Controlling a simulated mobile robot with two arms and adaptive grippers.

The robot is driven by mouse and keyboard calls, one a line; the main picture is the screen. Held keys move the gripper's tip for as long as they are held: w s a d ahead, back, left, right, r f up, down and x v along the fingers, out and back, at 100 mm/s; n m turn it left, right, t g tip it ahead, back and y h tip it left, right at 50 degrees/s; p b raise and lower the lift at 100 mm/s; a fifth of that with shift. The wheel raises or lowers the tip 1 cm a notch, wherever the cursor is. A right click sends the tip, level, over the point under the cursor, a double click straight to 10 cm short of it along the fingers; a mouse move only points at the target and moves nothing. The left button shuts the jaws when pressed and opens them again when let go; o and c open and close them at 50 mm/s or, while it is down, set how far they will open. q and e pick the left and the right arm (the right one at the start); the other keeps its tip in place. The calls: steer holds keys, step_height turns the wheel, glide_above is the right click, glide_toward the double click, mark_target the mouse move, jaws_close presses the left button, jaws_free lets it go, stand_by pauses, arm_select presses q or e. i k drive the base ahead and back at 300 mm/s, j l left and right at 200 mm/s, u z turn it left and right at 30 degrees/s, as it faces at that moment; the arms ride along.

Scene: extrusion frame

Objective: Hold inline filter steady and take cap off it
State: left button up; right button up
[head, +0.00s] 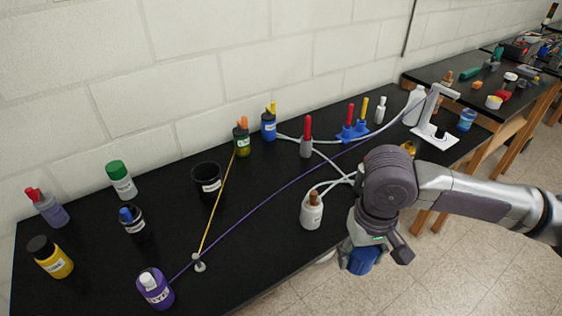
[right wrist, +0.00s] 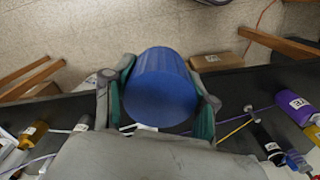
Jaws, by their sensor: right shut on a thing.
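My right gripper (head: 374,250) is in the right half of the head view, in front of the bench's front edge. It is shut on a blue cylinder (head: 361,262), which hangs below the fingers over the floor. In the right wrist view the cylinder (right wrist: 160,88) sits between the two fingers, with its round, plain end facing the camera. I cannot tell whether this cylinder is the inline filter, its cap, or both together. No other part that I can clearly call the filter or cap shows. My left gripper is not in view.
The black bench (head: 255,215) carries several bottles, including a white bottle with a brown top (head: 311,211) left of my right gripper. A purple line runs low across the bench from a purple bottle (head: 155,289). A white stand (head: 432,133) is behind my arm.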

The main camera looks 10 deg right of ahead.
mark_target(310, 217)
steer(key=i+l+u, duration=0.65)
steer(key=i, duration=0.1)
